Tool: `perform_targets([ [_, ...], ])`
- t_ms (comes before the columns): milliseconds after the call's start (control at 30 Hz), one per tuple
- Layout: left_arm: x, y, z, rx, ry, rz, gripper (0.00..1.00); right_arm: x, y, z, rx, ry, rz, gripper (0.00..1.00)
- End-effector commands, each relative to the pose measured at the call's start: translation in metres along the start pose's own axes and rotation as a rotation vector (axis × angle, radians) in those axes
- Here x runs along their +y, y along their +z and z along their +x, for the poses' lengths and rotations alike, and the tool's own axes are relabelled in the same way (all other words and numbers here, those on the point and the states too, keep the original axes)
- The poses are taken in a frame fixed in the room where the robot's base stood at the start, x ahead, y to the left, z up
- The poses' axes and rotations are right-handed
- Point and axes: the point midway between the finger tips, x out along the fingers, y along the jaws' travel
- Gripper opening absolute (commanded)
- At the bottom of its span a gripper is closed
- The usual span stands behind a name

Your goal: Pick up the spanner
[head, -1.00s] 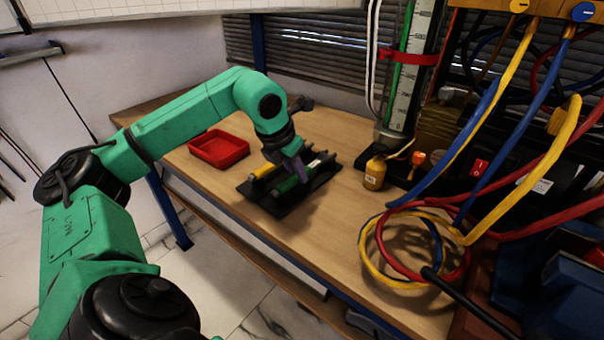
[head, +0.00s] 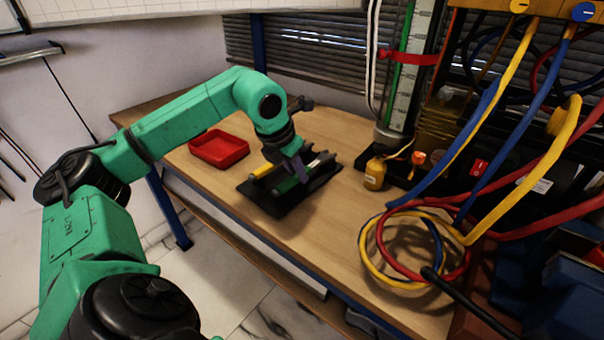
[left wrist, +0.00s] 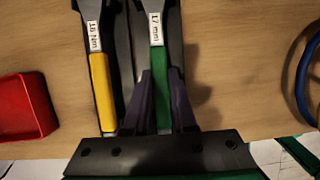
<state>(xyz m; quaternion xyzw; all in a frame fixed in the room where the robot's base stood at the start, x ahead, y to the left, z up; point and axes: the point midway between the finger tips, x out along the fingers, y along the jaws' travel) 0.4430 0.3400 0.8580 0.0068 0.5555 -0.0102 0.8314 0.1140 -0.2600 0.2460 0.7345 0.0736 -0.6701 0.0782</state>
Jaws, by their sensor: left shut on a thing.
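The green-handled spanner (head: 285,186) is at the black tray (head: 268,206) on the bench. In the left wrist view its green handle (left wrist: 161,77) points toward me and its label reads 17 mm. My left gripper (head: 302,172) is shut on this handle, with one dark finger on each side (left wrist: 161,105). A yellow-handled spanner (head: 263,171) lies beside it, to its left in the left wrist view (left wrist: 102,85). I cannot tell whether the green spanner is clear of the tray. My right gripper is out of view.
A red bin (head: 219,149) stands left of the tray. A small yellow bottle (head: 374,175) and a gauge column (head: 405,85) stand to the right. Coiled coloured hoses (head: 375,262) lie at the bench's front right. Bare wood lies between tray and coil.

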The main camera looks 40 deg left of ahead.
Motion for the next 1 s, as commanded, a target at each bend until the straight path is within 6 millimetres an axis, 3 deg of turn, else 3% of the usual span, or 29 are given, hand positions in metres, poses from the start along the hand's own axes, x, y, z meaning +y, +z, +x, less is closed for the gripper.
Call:
perform_targets([
  [367,0.0,0.001,-0.003,-0.001,0.0,0.0,0.0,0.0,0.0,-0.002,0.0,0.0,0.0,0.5],
  [533,0.0,0.011,-0.022,-0.006,-0.001,0.0,0.0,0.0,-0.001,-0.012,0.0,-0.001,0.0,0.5],
  [667,-0.001,0.027,-0.06,-0.01,-0.004,0.0,0.0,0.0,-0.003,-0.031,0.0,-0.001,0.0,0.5],
  [800,-0.001,0.05,-0.116,-0.012,-0.006,0.0,0.0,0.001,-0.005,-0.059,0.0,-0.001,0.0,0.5],
  [1000,-0.001,0.072,-0.171,-0.007,-0.003,0.0,0.0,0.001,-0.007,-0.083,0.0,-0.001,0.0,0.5],
])
